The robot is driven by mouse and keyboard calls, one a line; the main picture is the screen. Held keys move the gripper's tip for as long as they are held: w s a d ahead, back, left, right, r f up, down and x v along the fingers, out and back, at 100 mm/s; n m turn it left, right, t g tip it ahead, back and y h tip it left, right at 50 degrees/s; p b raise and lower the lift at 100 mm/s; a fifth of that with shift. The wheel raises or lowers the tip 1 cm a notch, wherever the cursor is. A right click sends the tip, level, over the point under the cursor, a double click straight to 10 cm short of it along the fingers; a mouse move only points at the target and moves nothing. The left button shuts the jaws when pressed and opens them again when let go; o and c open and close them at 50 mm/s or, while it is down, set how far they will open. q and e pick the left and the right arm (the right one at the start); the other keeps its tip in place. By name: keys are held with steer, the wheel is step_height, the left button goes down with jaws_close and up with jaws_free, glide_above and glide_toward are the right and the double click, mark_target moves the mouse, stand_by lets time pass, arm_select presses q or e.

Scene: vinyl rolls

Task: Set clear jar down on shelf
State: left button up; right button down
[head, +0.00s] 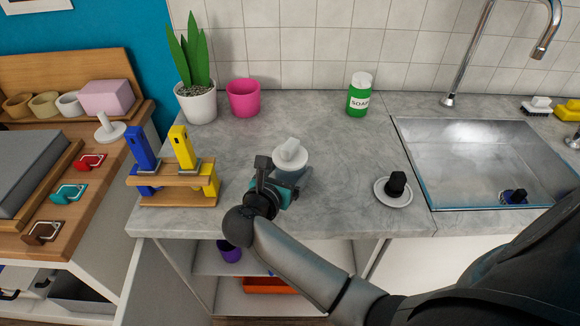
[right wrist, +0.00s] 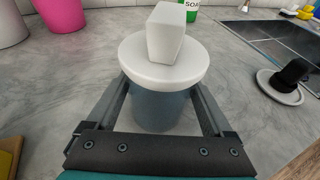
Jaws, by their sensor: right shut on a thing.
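The clear jar (head: 291,163) with a white knobbed lid is upright over the grey counter. My right gripper (head: 283,185) is shut on its body. In the right wrist view the jar (right wrist: 158,108) stands between the two fingers, its wide lid (right wrist: 163,62) above them. I cannot tell whether its base touches the counter. An open shelf (head: 208,266) shows under the counter's front edge, below my right arm. Part of the shelf is hidden by that arm. My left gripper is not in view.
A purple cup (head: 230,252) and an orange item (head: 268,285) are in the shelf space. On the counter are a wooden rack (head: 178,182), a plant pot (head: 196,103), a pink pot (head: 243,98), a soap bottle (head: 360,97) and a saucer (head: 394,193). The sink (head: 480,160) is right.

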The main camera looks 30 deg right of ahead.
mark_target(287, 150)
steer(key=shift+r+p, duration=2.8)
steer(key=shift+r, duration=0.7)
